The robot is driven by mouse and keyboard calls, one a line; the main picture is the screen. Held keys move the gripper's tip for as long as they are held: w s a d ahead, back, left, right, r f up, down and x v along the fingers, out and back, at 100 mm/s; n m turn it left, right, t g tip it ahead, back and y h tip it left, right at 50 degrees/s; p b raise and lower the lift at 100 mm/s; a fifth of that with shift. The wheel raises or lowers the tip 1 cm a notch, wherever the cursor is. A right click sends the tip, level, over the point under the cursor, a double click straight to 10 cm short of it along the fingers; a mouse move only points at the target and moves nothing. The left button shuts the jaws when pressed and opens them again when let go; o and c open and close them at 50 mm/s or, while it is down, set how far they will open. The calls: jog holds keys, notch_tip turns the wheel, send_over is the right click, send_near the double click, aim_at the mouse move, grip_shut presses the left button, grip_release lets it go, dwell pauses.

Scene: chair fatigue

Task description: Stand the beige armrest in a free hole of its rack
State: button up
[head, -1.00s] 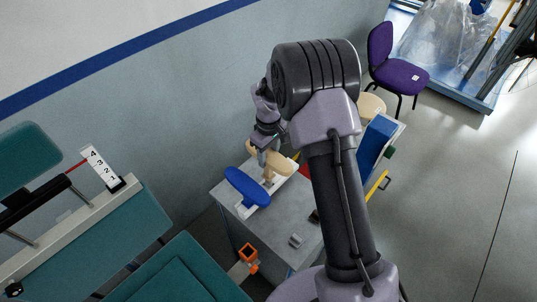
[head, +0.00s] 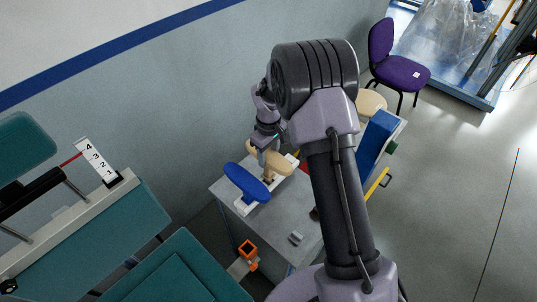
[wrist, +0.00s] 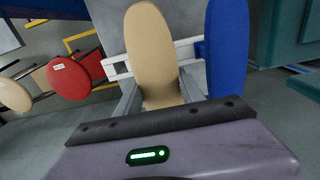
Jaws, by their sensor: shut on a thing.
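The beige armrest (head: 265,160) is in my gripper (head: 262,150), its pad up and its stem pointing down over the white rack (head: 243,210) on the grey table. In the wrist view the beige armrest (wrist: 153,50) stands between my two fingers (wrist: 160,92), which are shut on it. I cannot tell whether its stem is inside a hole. A blue armrest (head: 247,182) stands in the rack just left of it, and shows right of it in the wrist view (wrist: 226,50). The rack's white bar (wrist: 184,53) runs behind the beige armrest there.
The grey table (head: 280,222) has a small grey block (head: 296,238) near its front. An orange square holder (head: 248,250) sits at its front-left. A red round pad (wrist: 78,77) shows in the wrist view. Teal bench parts (head: 140,235) stand left; a purple chair (head: 403,72) stands far off.

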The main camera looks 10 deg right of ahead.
jog(key=shift+f+b, duration=1)
jog(key=shift+f, duration=0.5)
jog(key=o, duration=1.3)
jog(key=shift+o, duration=0.2)
notch_tip(320, 180, up, 17)
jog(key=p, duration=0.4)
jog(key=shift+r, duration=0.2)
